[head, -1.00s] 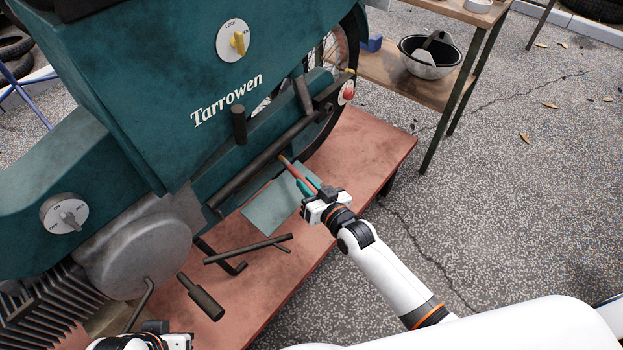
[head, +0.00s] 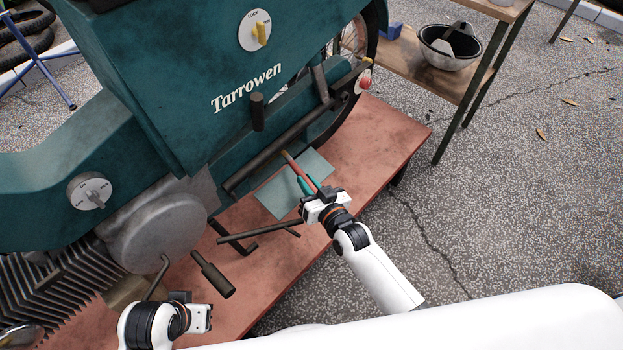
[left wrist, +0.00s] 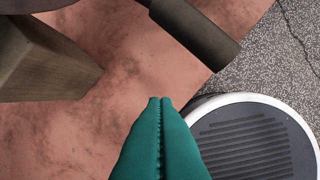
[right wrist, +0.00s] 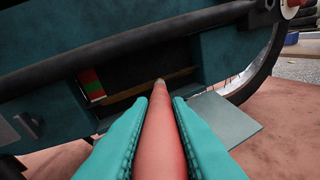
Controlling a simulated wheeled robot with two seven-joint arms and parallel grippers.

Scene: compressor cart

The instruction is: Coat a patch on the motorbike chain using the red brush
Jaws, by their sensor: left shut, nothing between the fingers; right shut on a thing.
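The red brush (head: 297,168) is in my right gripper (head: 307,186), which is shut on its red handle. The brush points at the motorbike's lower side, its tip by the long dark bar. In the right wrist view the brush (right wrist: 163,130) points away between the teal fingers (right wrist: 158,108), its tip before a dark slot below the bar. I cannot tell whether it touches anything. My left gripper (left wrist: 161,100) is shut and empty, low over the reddish bench.
The green motorbike (head: 150,80) stands on the reddish bench (head: 385,145). A pale green plate (head: 285,195) lies below the brush.

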